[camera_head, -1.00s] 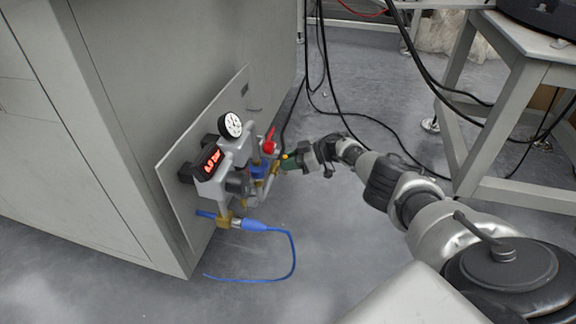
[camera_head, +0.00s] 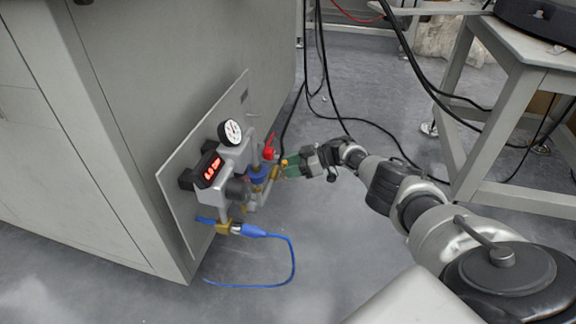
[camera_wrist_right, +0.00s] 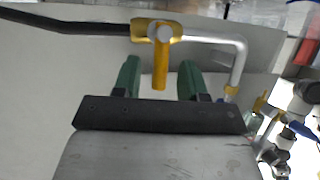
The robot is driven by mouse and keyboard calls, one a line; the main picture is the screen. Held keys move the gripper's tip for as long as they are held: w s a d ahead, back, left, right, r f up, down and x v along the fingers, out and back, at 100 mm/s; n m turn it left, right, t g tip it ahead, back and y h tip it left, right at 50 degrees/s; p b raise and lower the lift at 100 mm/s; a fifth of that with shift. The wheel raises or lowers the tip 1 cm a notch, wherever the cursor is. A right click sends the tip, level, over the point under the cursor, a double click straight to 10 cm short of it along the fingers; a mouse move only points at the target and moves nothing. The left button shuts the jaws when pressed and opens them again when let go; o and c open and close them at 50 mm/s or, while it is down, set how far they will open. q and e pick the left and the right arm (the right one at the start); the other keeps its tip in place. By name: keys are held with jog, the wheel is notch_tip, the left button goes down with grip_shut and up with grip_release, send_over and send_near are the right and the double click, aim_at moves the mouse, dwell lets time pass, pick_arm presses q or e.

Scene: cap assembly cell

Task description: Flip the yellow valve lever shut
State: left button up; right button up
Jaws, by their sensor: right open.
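The yellow valve lever (camera_wrist_right: 160,68) shows in the right wrist view, joined to a brass valve body on a silver pipe. It points down in the picture, toward my right gripper (camera_wrist_right: 159,78). The gripper's two green fingers stand apart, one on each side of the lever, with gaps visible. In the head view the lever (camera_head: 283,163) is small, at the right side of the valve assembly. My right gripper (camera_head: 287,167) is right beside it and partly hides it. My left gripper is not in view.
The grey cabinet (camera_head: 190,60) carries a panel with a round gauge (camera_head: 230,132), a red-digit display (camera_head: 210,170) and a red handle (camera_head: 269,147). A blue hose (camera_head: 293,262) hangs low at the front. Black cables (camera_head: 370,122) run behind my arm. A grey-framed table stands right.

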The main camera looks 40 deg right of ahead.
jog(key=p+v, duration=0.3)
jog(key=v, duration=0.6)
jog(key=shift+d, duration=0.2)
jog(key=shift+s+r, duration=0.1)
jog(key=shift+s, duration=0.1)
